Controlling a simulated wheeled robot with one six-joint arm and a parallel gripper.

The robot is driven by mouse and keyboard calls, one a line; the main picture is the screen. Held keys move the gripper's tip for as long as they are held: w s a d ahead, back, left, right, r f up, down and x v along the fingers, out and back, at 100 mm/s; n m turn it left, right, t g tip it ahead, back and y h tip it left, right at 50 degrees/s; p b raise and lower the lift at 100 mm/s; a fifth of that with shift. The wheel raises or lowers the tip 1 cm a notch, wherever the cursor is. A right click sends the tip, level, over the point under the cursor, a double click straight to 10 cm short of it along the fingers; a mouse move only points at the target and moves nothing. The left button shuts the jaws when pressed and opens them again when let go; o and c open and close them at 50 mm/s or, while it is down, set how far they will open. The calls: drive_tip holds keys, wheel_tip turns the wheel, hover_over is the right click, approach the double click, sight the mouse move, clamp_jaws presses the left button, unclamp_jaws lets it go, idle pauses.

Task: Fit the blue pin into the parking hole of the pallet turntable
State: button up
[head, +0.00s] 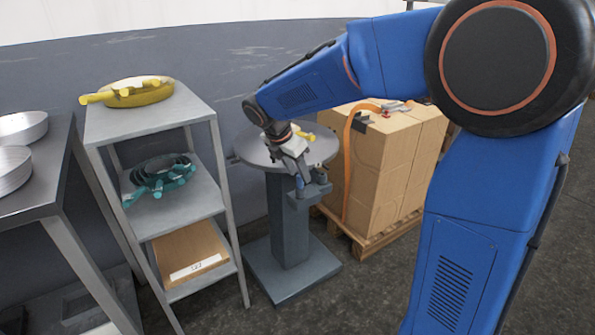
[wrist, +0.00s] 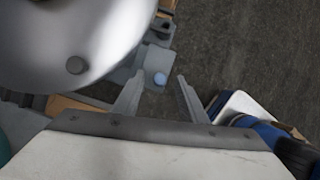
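The blue pin (head: 299,183) is upright at a grey bracket (head: 318,190) on the side of the turntable's pedestal. Its pale blue round top (wrist: 160,79) shows in the wrist view. My gripper (head: 296,168) points down at the turntable's near edge, just above the pin. I cannot tell whether that spot is the parking hole.
A yellow item lies on the turntable top behind my gripper. Strapped cartons (head: 385,165) stand on a wooden pallet to the right. A shelf rack (head: 165,205) with yellow and teal straps stands left, beside a table (head: 40,190) with metal pans. Floor is clear around the pedestal.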

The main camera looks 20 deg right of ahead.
drive_tip(key=v, duration=1.7)
drive_tip(key=shift+r, duration=0.2)
drive_tip(key=s+d+f+m+y, duration=0.1)
drive_tip(key=s+d+f+m, duration=0.2)
drive_tip(key=s+d+m, duration=0.3)
drive_tip(key=s+d+f+m+y, duration=0.15)
drive_tip(key=s+d+m, duration=0.3)
drive_tip(key=s, duration=0.45)
drive_tip(key=s+d+f+m+t+y, duration=0.1)
drive_tip(key=s+d+f+m+t, duration=0.1)
drive_tip(key=s+f+m, duration=0.9)
drive_tip(key=s+d+m, duration=0.1)
drive_tip(key=s+m, duration=0.1)
drive_tip(key=s, duration=0.1)
drive_tip(key=shift+s+d+f+y, duration=0.2)
drive_tip(key=shift+d+f+y, duration=0.05)
drive_tip(key=shift+f+y, duration=0.1)
drive_tip(key=shift+o, duration=0.2)
